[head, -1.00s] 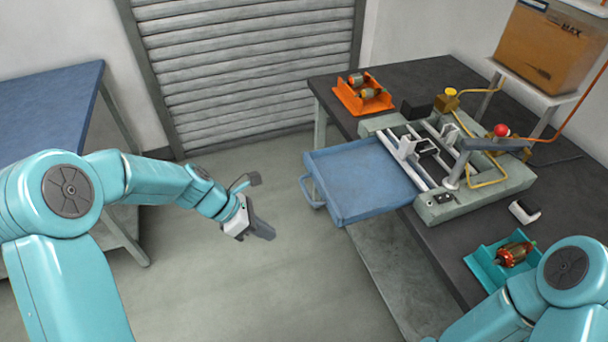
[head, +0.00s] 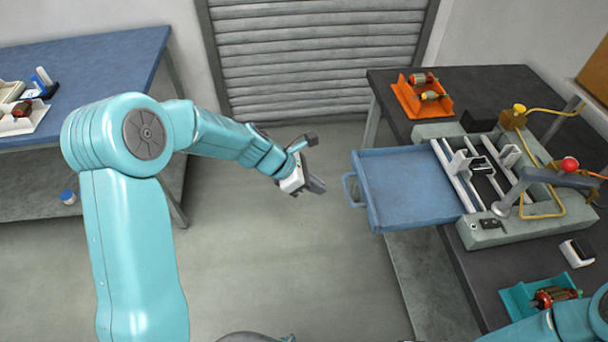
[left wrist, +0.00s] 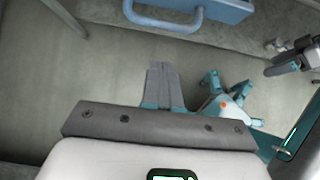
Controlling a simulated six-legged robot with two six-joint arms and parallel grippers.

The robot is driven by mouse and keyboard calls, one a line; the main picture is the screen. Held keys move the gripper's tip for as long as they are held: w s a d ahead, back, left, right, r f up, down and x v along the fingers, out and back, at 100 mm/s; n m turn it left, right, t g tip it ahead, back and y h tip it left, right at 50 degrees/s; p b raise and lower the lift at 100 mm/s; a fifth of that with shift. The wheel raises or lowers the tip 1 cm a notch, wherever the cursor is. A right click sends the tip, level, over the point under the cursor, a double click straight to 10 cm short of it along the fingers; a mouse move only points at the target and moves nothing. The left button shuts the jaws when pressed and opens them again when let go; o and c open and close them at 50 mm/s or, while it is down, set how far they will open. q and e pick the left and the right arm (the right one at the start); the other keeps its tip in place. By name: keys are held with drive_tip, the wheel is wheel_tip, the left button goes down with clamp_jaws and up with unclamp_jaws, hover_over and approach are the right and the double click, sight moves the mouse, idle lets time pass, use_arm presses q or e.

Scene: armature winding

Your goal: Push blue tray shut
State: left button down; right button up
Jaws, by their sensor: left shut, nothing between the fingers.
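The blue tray (head: 412,188) sticks out to the left from the grey winding machine (head: 520,215) on the dark bench, and looks empty. Its loop handle (head: 350,190) is on its left side. My left gripper (head: 318,186) is shut and empty, a short gap to the left of the handle. In the left wrist view my shut fingers (left wrist: 162,84) point toward the tray's handle (left wrist: 165,20) and its blue front (left wrist: 225,8), with floor showing between.
An orange holder (head: 424,98) with parts stands at the back of the bench, and a teal holder (head: 540,295) with an armature at the front. A blue table (head: 100,70) stands at the left. The floor (head: 290,260) left of the tray is clear.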

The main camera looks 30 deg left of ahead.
use_arm(q)
drive_tip(key=w+d, duration=0.1)
drive_tip(key=d+f, duration=0.1)
drive_tip(key=w+d+p, duration=0.1)
drive_tip(key=d, duration=0.1)
drive_tip(key=shift+w+d+f, duration=0.1)
drive_tip(key=shift+w+f, duration=0.25)
drive_tip(key=shift+f, duration=0.05)
use_arm(e)
drive_tip(key=shift+s+r, duration=0.3)
drive_tip(key=shift+r, duration=0.15)
use_arm(q)
drive_tip(key=shift+w, duration=0.15)
use_arm(e)
drive_tip(key=shift+w, duration=0.15)
